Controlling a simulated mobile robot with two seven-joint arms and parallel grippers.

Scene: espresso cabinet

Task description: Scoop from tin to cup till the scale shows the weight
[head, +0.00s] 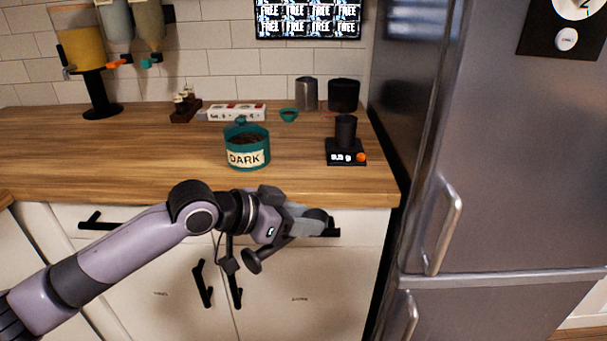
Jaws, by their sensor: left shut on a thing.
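The teal tin (248,158) labelled DARK stands on the wooden counter, with dark contents showing at its top. A black cup (346,131) stands on the black scale (347,157) to its right. The scale's lit digits look like 0.0 g but are small. I cannot make out a scoop. My left gripper (312,220) is below the counter edge, in front of the right-hand drawer, shut on its black handle (333,231). The gripper hides much of the handle. My right gripper is out of view.
A small teal bowl (289,115), a metal canister (307,94) and a black canister (344,95) stand behind. A white box (232,113) lies behind the tin. The steel fridge (510,170) bounds the right side. The counter's left front is clear.

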